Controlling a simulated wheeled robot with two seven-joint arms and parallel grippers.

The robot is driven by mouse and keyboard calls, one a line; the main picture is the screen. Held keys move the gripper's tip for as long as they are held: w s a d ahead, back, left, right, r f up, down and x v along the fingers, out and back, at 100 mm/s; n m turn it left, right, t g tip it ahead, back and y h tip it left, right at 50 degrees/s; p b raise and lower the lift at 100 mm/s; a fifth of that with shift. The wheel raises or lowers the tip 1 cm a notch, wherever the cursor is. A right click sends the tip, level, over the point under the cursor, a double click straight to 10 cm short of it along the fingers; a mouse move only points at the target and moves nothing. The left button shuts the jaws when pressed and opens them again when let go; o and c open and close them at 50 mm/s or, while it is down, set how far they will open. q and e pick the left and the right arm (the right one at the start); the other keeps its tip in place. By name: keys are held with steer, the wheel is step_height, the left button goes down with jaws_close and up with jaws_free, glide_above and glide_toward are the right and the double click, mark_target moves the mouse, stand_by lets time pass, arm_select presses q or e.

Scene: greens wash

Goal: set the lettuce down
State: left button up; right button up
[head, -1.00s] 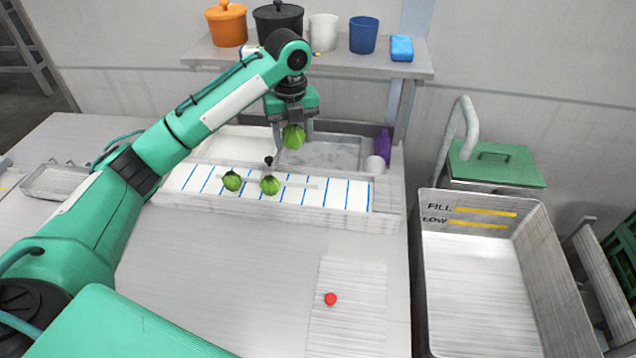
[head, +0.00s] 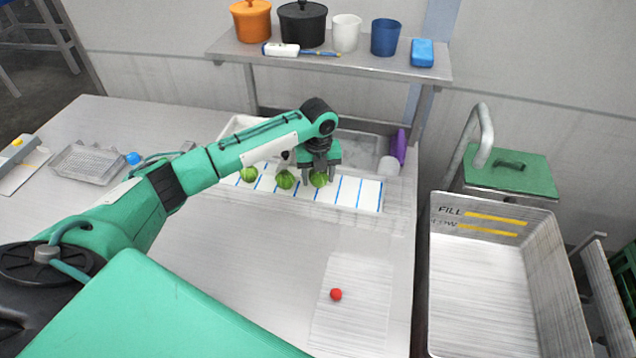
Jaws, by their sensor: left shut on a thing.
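My left gripper (head: 319,174) is shut on a green lettuce (head: 319,179), low over the white strip with blue lines (head: 366,193). I cannot tell whether this lettuce touches the strip. Two other lettuces sit on the strip to its left: one close by (head: 285,179) and one farther left (head: 249,174). My forearm crosses in front of the left part of the strip. My right gripper is not in view.
A grey sink basin (head: 362,150) lies behind the strip, with a white cup (head: 389,166) and a purple thing (head: 400,147) at its right. A red ball (head: 336,294) lies on the front of the counter. A large bin (head: 478,290) stands right.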

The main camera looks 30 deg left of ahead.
mark_target(318, 186)
arm_select(q)
step_height(318, 186, down, 4)
steer(key=shift+p, duration=0.5)
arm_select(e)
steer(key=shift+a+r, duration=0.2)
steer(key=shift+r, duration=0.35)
arm_select(q)
steer(key=shift+f, duration=0.1)
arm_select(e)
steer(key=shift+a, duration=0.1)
arm_select(q)
steer(key=shift+f, duration=0.1)
steer(key=o, duration=1)
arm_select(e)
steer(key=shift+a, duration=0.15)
